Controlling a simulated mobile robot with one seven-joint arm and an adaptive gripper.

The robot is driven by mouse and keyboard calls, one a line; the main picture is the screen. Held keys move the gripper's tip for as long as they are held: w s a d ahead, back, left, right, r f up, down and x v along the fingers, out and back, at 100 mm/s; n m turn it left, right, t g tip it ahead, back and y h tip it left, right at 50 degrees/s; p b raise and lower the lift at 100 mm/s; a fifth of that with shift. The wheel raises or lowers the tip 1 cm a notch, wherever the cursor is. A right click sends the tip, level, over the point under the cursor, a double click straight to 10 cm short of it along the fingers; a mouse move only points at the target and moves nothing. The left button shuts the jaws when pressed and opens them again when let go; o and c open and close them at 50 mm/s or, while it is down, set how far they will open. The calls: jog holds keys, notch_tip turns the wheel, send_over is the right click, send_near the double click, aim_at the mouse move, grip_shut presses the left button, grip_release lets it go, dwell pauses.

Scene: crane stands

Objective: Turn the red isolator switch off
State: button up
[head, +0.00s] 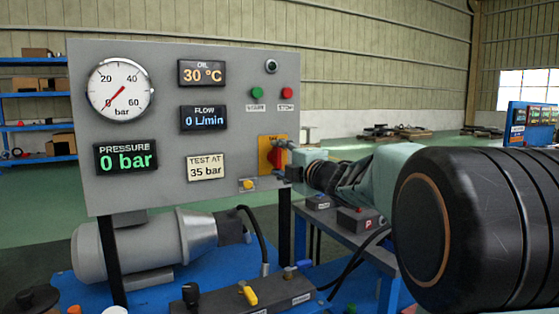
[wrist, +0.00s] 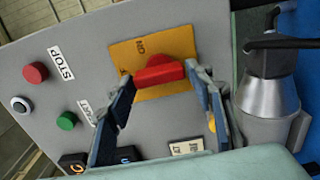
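The red isolator switch handle (head: 275,158) sits on a yellow plate (head: 265,146) at the lower right of the grey panel. In the wrist view the handle (wrist: 158,73) lies sideways across the yellow plate (wrist: 180,48). A small label on the plate above the handle seems to read "ON". My gripper (head: 285,159) is at the panel's right edge. In the wrist view its fingers (wrist: 161,84) are spread, one on each side of the handle's ends. The gripper is open; whether a fingertip touches the handle, I cannot tell.
A green button (head: 257,93) and red STOP button (head: 287,93) are above the switch. The pressure display (head: 126,158) reads 0 bar. A side table (head: 345,232) with small boxes stands below my arm.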

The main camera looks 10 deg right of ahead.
jog(key=shift+o, duration=1.1)
jog(key=shift+s, duration=0.1)
jog(key=v, duration=0.7)
jog(key=shift+s, duration=0.15)
